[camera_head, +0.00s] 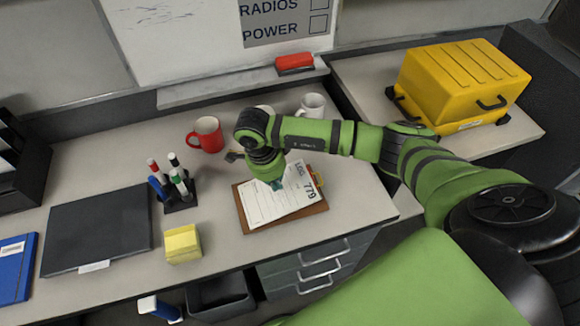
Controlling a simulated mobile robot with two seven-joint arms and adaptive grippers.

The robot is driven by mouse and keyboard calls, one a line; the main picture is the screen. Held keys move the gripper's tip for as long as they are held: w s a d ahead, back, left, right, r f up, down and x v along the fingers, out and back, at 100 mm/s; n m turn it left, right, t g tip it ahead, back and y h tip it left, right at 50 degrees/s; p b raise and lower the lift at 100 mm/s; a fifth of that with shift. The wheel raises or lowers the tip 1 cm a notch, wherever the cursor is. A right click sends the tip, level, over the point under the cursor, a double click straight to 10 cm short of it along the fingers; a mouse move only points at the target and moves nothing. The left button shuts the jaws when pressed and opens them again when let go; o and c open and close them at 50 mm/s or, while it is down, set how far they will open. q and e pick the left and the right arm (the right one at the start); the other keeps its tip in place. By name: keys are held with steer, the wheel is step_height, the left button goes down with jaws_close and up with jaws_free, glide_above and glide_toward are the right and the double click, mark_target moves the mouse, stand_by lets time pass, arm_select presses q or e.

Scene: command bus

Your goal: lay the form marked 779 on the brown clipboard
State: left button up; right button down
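The white form marked 779 (270,205) lies over the brown clipboard (285,222) on the desk. It sits at an angle to the board, and its upper right part shows the number. The board's brown edge shows at the left, bottom and right. My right gripper (276,184) points down at the upper middle of the form and hides part of it. Its fingers are small and mostly hidden by the wrist, so I cannot tell whether they are open, shut or touching the paper. My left gripper is not in view.
A red mug (208,134) and a white mug (312,106) stand behind my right arm. A marker holder (180,201), yellow note block (182,244), dark flat panel (97,228) and blue binder (16,268) are left. A yellow case (458,82) stands at right.

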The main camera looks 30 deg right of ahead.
steer(key=b, duration=0.2)
glide_above(249, 204)
steer(key=d, duration=0.1)
steer(key=shift+s+f, duration=0.1)
steer(key=shift+f, duration=0.15)
steer(key=shift+a+r, duration=0.15)
steer(key=shift+a, duration=0.35)
